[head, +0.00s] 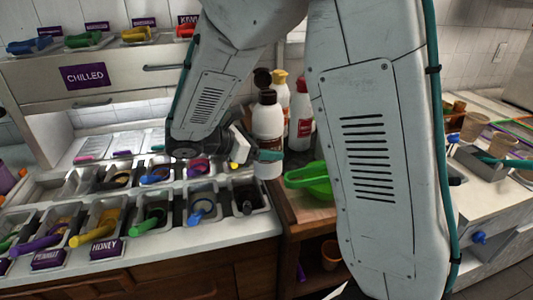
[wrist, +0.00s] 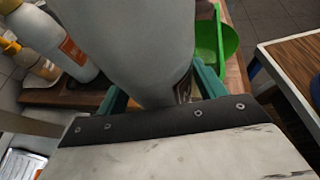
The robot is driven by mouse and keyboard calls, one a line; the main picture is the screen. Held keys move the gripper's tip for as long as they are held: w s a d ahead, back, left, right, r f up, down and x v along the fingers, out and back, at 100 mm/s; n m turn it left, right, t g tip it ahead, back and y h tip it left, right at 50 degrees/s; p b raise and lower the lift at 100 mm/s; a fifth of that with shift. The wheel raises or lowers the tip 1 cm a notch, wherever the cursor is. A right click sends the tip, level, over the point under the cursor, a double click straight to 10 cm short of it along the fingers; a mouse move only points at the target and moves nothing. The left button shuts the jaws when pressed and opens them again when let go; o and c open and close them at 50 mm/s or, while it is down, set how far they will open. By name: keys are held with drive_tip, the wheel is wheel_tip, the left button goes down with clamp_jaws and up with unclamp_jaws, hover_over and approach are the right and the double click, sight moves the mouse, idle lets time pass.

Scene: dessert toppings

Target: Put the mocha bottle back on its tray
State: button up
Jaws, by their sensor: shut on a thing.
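My gripper (head: 268,155) has its teal fingers closed around a white bottle with a dark brown cap, which I take as the mocha bottle (head: 267,125). It looks roughly upright in the head view. In the wrist view the bottle (wrist: 145,40) fills the space between the fingers (wrist: 158,92); only a sliver of its dark label shows, so I cannot read it. A dark brown wooden tray (wrist: 62,95) shows behind the bottle in the wrist view, with other bottles on it. I cannot tell whether the held bottle's base touches anything.
A green bowl (head: 312,178) sits just right on the wooden counter. Topping bins with coloured scoops (head: 155,215) fill the left counter.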

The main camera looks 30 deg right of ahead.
drive_tip(key=shift+w+d+f, duration=0.7)
drive_tip(key=shift+d+f, duration=0.05)
drive_tip(key=shift+d, duration=1.2)
drive_tip(key=shift+w+d+f, duration=0.75)
drive_tip(key=shift+d+f, duration=0.05)
drive_tip(key=shift+d, duration=1.2)
drive_tip(key=shift+w+d+f, duration=0.7)
drive_tip(key=shift+d+f, duration=0.05)
drive_tip(key=shift+d, duration=1.2)
drive_tip(key=shift+f, duration=0.15)
drive_tip(key=o, duration=1)
drive_tip(key=shift+c, duration=0.2)
